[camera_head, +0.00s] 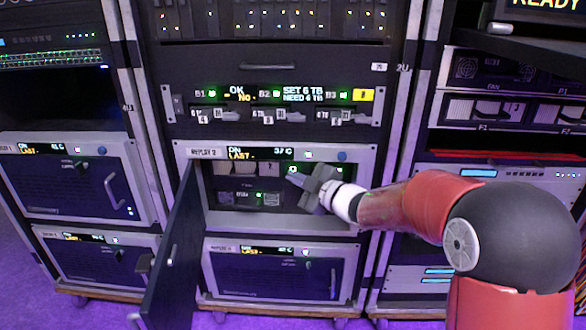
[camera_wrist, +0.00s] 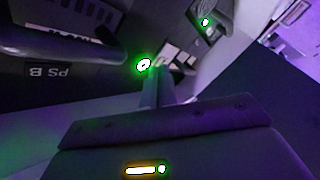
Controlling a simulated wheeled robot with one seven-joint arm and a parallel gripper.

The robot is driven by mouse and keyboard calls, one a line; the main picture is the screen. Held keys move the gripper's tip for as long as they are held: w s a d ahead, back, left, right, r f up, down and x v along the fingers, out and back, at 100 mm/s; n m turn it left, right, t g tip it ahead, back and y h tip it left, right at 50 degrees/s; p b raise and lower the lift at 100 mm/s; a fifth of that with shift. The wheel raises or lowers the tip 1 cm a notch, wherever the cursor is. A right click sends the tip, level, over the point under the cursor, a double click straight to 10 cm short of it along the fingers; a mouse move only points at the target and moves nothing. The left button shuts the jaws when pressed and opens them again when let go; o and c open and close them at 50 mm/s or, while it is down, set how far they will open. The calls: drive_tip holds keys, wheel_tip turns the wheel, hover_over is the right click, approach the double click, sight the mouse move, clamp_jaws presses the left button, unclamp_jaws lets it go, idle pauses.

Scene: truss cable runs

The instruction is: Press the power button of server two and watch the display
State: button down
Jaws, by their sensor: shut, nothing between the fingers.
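Server two, the unit labelled REPLAY 2 (camera_head: 203,153), is in the middle rack with its front door (camera_head: 175,255) swung open to the left. Its display (camera_head: 260,153) is lit and reads ON on the top line and LAST on the lower line, with a temperature in the thirties. My gripper (camera_head: 291,178) is shut and empty inside the open front. A green-ringed power button (camera_wrist: 143,65) glows just beside my fingertips (camera_wrist: 163,68) in the wrist view. I cannot tell whether they touch it. My gripper and arm hide part of the bay's right side.
Another closed server (camera_head: 275,272) sits below, and more closed servers (camera_head: 75,180) stand in the left rack. A storage unit with a lit display (camera_head: 300,94) is above. The open door limits room at the left. A label PS B (camera_wrist: 48,71) appears upside down.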

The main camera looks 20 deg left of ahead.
drive_tip(key=shift+s+d+r+b, duration=0.15)
drive_tip(key=shift+s+d+b, duration=0.15)
drive_tip(key=shift+s, duration=0.25)
drive_tip(key=shift+s+d+r+b, duration=0.15)
drive_tip(key=shift+s+b, duration=0.3)
drive_tip(key=shift+s, duration=0.15)
drive_tip(key=shift+s+d+r+b, duration=0.15)
drive_tip(key=shift+s+d+b, duration=0.15)
drive_tip(key=shift+s, duration=0.25)
drive_tip(key=shift+s+a, duration=0.1)
